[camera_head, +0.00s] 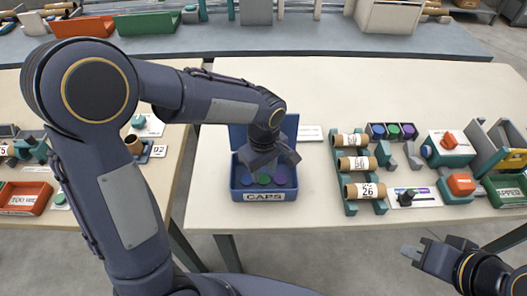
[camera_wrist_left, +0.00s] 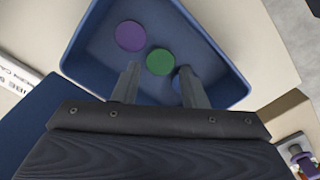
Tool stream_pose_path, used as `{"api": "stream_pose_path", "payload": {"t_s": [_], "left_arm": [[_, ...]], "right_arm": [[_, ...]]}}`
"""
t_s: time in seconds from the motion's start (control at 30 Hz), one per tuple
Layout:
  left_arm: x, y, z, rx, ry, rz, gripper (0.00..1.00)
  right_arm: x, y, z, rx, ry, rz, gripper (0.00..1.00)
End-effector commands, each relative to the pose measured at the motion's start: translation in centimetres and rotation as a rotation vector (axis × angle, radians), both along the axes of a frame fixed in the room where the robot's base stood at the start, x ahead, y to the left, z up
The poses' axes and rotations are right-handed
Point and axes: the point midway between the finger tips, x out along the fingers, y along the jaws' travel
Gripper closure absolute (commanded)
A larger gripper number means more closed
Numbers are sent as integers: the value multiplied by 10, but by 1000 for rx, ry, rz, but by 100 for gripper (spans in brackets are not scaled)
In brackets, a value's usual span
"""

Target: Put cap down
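The blue CAPS box (camera_head: 264,197) stands near the front edge of the middle table, its lid raised at the back. A blue cap (camera_head: 246,180), a green cap (camera_head: 264,179) and a purple cap (camera_head: 280,179) lie in it. My left gripper (camera_head: 270,161) is over the box, pointing down. In the left wrist view its two fingers (camera_wrist_left: 158,72) are apart, with the green cap (camera_wrist_left: 159,61) showing between their tips. The purple cap (camera_wrist_left: 130,36) lies to the left; the blue cap (camera_wrist_left: 178,80) is partly hidden by the right finger. My right gripper (camera_head: 420,252) is off the table's front, lower right.
Labelled cardboard tubes (camera_head: 356,163) lie on a green rack right of the box. A dark holder with coloured caps (camera_head: 392,131) is behind them. Green and orange devices (camera_head: 449,147) and a green tray (camera_head: 507,191) fill the table's right. Clear table lies left of the box.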

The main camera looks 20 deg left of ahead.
Motion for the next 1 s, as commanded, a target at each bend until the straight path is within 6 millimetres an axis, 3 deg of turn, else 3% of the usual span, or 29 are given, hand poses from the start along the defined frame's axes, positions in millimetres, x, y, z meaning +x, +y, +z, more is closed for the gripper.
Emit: {"api": "stream_pose_path", "payload": {"t_s": [0.2,0.4,0.73,0.87,1.0], "left_arm": [[1,-1,51,-3,-6,0,61],[0,0,84,-2,-4,-1,61],[-3,4,98,-10,-4,-9,61],[-22,27,107,-80,-38,-87,61],[-66,62,118,-190,-152,-268,61]], "right_arm": [[0,0,5,0,0,0,100],[0,0,7,0,0,0,100],[0,0,7,0,0,0,100],[0,0,7,0,0,0,100],[0,0,7,0,0,0,100]]}}
